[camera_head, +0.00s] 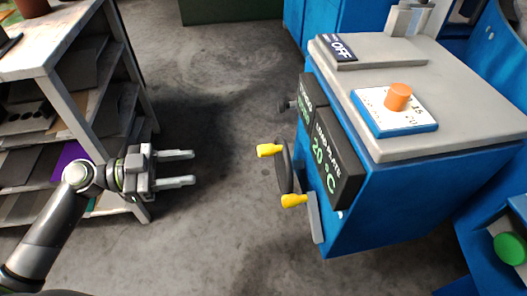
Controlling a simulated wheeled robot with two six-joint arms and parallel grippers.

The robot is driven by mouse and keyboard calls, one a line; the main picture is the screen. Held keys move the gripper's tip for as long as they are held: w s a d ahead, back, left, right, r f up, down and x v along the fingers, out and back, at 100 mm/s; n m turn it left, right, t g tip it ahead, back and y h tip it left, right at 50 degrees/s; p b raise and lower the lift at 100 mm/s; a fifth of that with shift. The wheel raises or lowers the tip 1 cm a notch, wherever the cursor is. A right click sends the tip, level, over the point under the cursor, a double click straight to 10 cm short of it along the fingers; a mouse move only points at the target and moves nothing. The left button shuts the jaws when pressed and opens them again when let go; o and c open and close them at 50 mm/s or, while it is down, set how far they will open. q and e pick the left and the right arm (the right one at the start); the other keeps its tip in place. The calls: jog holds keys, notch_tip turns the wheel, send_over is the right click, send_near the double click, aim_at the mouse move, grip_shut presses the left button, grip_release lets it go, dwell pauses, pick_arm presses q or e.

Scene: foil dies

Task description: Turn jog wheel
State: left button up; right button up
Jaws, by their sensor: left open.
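The jog wheel (283,168) is a dark disc on the left side of the blue machine (390,205), seen nearly edge-on. A yellow handle (269,150) sticks out to the left near its top. A second yellow handle (294,200) sits lower, by a grey lever (314,217); I cannot tell which part it belongs to. My left gripper (177,168) is open and empty, its two fingers pointing right toward the wheel. A clear gap lies between the fingertips and the yellow handles. My right gripper is not in view.
A shelf unit (137,80) with dark flat items stands at the left, close behind my left gripper. The machine carries an orange knob (398,96) on top and a display (327,160) reading 20 °C. Grey floor (225,230) between them is clear.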

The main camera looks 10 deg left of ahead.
pick_arm(q)
jog(key=r, duration=0.2)
send_near(264, 151)
jog(key=shift+m+h, duration=0.3)
jog(key=x, duration=0.3)
jog(key=f+x, duration=0.1)
jog(key=x, duration=0.3)
jog(key=w+x, duration=0.1)
jog(key=x, duration=0.2)
jog(key=shift+f+p, duration=0.25)
jog(key=shift+p, duration=0.15)
grip_shut()
